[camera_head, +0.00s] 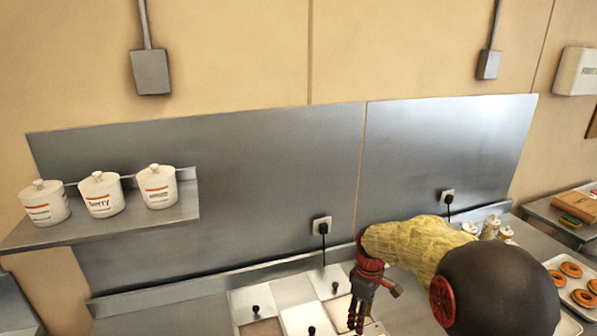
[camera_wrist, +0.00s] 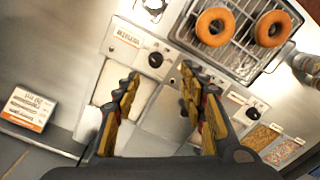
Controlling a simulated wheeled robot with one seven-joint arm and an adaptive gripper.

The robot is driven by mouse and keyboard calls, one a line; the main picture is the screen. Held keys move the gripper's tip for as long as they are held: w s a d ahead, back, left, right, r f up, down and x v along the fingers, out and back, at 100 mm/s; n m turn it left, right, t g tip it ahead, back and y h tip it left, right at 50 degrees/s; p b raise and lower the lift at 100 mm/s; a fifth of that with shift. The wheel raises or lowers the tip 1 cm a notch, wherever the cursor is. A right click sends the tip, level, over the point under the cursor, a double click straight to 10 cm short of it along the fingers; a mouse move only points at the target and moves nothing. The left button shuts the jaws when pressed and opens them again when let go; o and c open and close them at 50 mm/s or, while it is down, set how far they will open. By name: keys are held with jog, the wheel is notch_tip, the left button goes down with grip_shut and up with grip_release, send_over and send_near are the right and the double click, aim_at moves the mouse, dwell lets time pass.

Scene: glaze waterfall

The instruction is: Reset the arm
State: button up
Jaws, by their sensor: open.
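My gripper (camera_head: 362,307) is at the lower middle right of the head view, fingers pointing down over the counter with lidded containers. My yellow and dark arm reaches in from the right. In the wrist view my gripper (camera_wrist: 160,110) has its two fingers spread wide apart with nothing between them. Below the gap are pale lids and a metal panel with black knobs. Nothing is held.
Three white lidded jars (camera_head: 101,194) stand on a wall shelf (camera_head: 130,221) at left. Trays of doughnuts (camera_head: 571,269) lie at right. A wire rack (camera_wrist: 240,55) holds two doughnuts (camera_wrist: 216,27). The steel wall panel (camera_head: 230,180) is close behind the counter.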

jog(key=s+r+m+t+b, duration=0.2)
jog(key=s+m+b, duration=0.1)
jog(key=s, duration=0.6)
jog(key=s+r+m+t+b, duration=0.2)
jog(key=s+r+m+b, duration=0.1)
jog(key=s, duration=0.7)
jog(key=s+r+m+t+b, duration=0.1)
jog(key=s+r+m+b, duration=0.2)
jog(key=s, duration=0.7)
jog(key=shift+r+m+t+b, duration=0.15)
jog(key=shift+m+t+b, duration=0.25)
jog(key=shift+b, duration=0.75)
